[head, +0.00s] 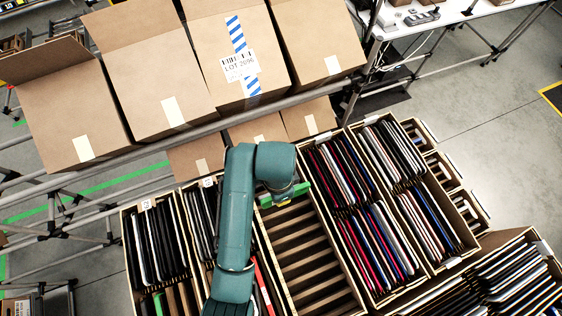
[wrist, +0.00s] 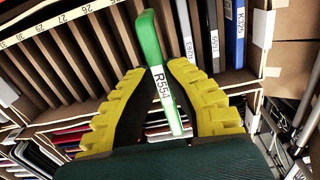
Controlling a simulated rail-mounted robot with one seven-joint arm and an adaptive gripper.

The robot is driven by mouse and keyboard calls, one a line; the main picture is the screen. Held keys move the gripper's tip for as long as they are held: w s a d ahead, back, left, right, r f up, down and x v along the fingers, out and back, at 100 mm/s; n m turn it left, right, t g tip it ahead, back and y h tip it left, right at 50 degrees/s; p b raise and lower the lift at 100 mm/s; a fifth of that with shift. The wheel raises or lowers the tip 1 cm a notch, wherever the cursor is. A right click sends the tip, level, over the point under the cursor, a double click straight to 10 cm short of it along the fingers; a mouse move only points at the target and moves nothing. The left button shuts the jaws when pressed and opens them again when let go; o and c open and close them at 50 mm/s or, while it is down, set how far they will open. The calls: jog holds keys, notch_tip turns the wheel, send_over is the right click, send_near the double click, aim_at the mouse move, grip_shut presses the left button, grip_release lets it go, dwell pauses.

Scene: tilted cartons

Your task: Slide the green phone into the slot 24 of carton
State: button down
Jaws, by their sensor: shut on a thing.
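The green phone (wrist: 152,45) has a white label reading R554. My gripper (wrist: 160,95) is shut on it, with a yellow ribbed finger on each side. In the head view, my gripper (head: 287,196) is over the far end of the carton (head: 318,285), and a bit of green shows there. The carton has brown dividers with many empty slots. I cannot read number 24.
Labelled devices stand in slots to the right, including a blue one (wrist: 234,35). Filled cartons flank the carton, one with red and dark devices (head: 350,215) on the right and one with dark devices (head: 160,245) on the left. Large boxes (head: 240,50) stand behind.

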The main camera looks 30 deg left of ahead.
jog(key=shift+f, duration=3.15)
jog(key=shift+f+b, duration=1.05)
jog(key=shift+f, duration=1.35)
jog(key=shift+f, duration=0.3)
jog(key=c, duration=1.1)
grip_release()
jog(key=shift+c, duration=0.2)
notch_tip(320, 180, up, 12)
notch_tip(320, 180, up, 3)
jog(key=p, duration=0.2)
jog(key=shift+p, duration=0.35)
jog(key=shift+r+b, duration=0.3)
jog(key=shift+r, duration=1.7)
